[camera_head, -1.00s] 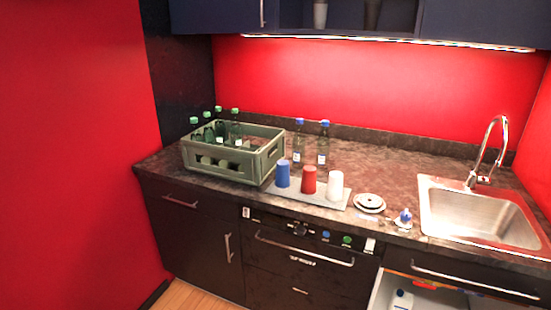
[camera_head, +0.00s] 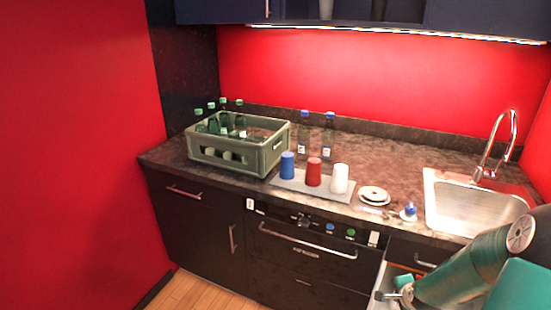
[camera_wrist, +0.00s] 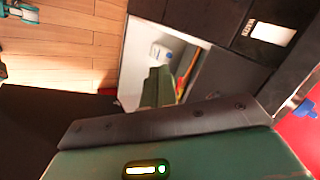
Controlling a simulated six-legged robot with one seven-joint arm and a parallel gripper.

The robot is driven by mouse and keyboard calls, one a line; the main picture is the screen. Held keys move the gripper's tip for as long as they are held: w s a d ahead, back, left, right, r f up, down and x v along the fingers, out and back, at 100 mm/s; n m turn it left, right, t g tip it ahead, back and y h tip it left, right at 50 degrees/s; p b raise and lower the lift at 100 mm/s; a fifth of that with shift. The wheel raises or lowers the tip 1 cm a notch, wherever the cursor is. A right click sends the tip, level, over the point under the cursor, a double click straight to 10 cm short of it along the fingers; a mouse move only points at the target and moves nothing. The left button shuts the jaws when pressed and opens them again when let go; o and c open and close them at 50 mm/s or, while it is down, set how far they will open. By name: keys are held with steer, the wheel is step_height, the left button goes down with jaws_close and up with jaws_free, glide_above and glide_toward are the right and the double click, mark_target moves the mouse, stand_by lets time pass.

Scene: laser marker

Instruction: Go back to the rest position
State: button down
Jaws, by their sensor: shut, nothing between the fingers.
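My gripper (camera_wrist: 158,85) shows in the wrist view as narrow green fingers beyond a dark bar, close together with nothing between them. It points toward the open drawer (camera_wrist: 132,50), where a white bottle with a blue label (camera_wrist: 160,52) lies. In the head view my teal arm fills the lower right and reaches down over the open drawer (camera_head: 382,277). The arm hides most of the drawer's inside there. The fingertips cannot be made out clearly in the head view.
The counter holds a green crate (camera_head: 231,158) of bottles, two blue-capped bottles, a tray (camera_head: 287,186) with blue, red and white cups, stacked saucers (camera_head: 374,194) and a sink (camera_head: 466,205). Wooden floor (camera_head: 200,289) is clear at lower left.

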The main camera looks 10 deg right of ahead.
steer(key=a+r+n+g, duration=0.1)
steer(key=a+r+n, duration=0.55)
steer(key=r, duration=0.55)
steer(key=s+a+r+n+y, duration=0.1)
steer(key=s+a+r+n, duration=1)
steer(key=s+a+r, duration=0.6)
steer(key=a, duration=0.2)
steer(key=shift+s+a+r+y, duration=0.2)
steer(key=shift+a+r+y, duration=0.1)
steer(key=shift+r+y, duration=0.1)
steer(key=shift+s, duration=0.1)
